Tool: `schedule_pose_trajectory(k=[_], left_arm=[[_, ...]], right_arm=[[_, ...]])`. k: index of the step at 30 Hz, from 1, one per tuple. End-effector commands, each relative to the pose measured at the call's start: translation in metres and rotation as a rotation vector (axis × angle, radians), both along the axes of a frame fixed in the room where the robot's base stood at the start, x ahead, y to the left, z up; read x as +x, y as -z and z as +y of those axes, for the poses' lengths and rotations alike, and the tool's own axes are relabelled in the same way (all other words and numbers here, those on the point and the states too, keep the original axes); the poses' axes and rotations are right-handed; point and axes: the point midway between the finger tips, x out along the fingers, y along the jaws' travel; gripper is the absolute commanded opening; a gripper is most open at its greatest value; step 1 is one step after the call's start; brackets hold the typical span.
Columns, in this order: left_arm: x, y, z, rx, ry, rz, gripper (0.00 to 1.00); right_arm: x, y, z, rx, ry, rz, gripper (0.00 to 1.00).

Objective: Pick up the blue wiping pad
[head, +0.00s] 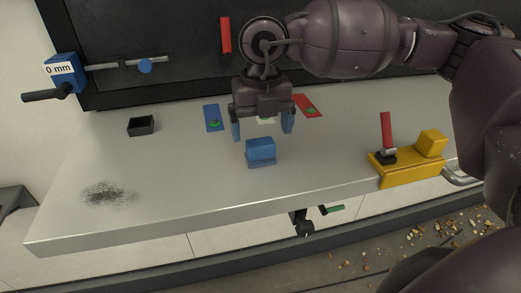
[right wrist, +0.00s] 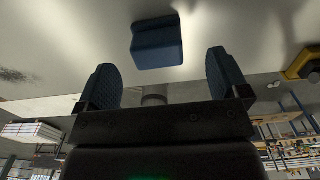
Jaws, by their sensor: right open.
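The blue wiping pad (head: 261,151) is a small block with a lighter blue base, sitting on the grey worktop (head: 190,175) near its middle. My right gripper (head: 262,132) is open, pointing down, with its blue-padded fingers apart just behind and above the pad in the head view. Nothing is between the fingers. In the right wrist view the pad (right wrist: 156,43) lies beyond the open fingertips (right wrist: 163,75), roughly centred between them, not gripped. My left gripper is not clearly seen in the head view.
A dark smudge (head: 106,194) marks the worktop's left part. A black open box (head: 141,126), a blue card (head: 213,118) and a red card (head: 307,105) lie toward the back. A yellow fixture with a red lever (head: 408,166) stands at right. The front worktop is clear.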

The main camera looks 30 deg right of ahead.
Motion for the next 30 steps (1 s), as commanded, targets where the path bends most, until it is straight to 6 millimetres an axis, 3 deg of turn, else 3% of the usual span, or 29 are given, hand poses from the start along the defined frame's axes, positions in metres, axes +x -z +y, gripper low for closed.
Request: schedule_pose_trajectory(k=[7,16,25,26,30], left_arm=[[0.002,-0.006,-0.001,-0.002,-0.001,-0.006,0.43],[-0.002,-0.01,0.0,-0.003,-0.003,0.003,0.43],[-0.007,-0.006,0.0,-0.004,-0.006,0.015,0.43],[-0.007,-0.006,0.0,-0.004,-0.006,0.015,0.43],[-0.007,-0.006,0.0,-0.004,-0.006,0.014,0.43]], right_arm=[[-0.002,0.015,0.001,0.0,-0.002,0.002,0.94],[-0.004,0.053,0.004,0.0,0.0,0.002,0.94],[-0.004,0.059,0.004,0.001,0.0,0.001,0.94],[-0.004,0.059,0.004,0.001,0.0,0.001,0.92],[-0.004,0.058,0.004,0.001,0.0,0.0,0.71]])
